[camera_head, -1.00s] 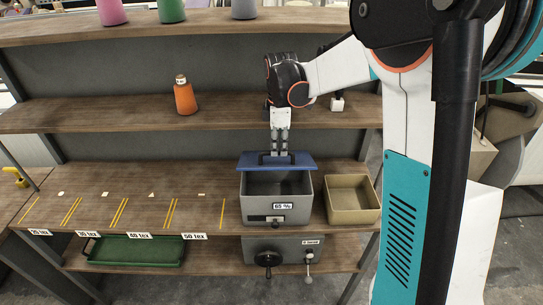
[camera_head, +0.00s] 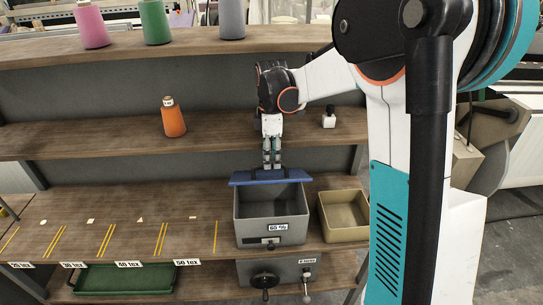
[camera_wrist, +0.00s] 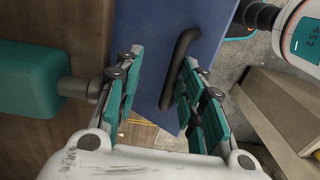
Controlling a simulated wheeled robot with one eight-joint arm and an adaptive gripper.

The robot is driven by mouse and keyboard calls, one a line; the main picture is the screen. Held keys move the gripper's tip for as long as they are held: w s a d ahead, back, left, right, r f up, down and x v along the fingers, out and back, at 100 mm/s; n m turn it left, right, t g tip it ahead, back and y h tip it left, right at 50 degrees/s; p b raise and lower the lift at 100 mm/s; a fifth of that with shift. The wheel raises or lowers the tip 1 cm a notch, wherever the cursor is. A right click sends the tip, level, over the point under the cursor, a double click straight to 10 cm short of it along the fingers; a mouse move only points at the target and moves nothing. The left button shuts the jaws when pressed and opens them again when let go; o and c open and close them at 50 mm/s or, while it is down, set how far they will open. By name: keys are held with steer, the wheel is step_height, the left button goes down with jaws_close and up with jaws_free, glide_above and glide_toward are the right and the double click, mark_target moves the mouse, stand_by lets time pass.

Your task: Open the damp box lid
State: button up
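The grey damp box (camera_head: 270,230) stands on the lower shelf with its inside showing from above. Its blue lid (camera_head: 240,179) is at the box's back edge, raised clear of most of the opening and sticking out a little past the left side. My gripper (camera_head: 271,165) points down at the lid's dark handle. In the wrist view, the blue lid (camera_wrist: 205,30) fills the middle, with the black handle (camera_wrist: 183,62) between the finger lines, closer to the right finger. My gripper (camera_wrist: 165,95) has its teal-padded fingers apart. I cannot tell whether a finger touches the handle.
A tan open bin (camera_head: 344,217) stands just right of the box. An orange bottle (camera_head: 173,118) and a small white item (camera_head: 328,117) are on the middle shelf. A green tray (camera_head: 125,278) lies below. The shelf left of the box is mostly clear.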

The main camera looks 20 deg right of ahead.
stand_by(0.3)
steer(key=shift+r, duration=0.15)
stand_by(0.3)
step_height(320, 180, up, 10)
stand_by(0.5)
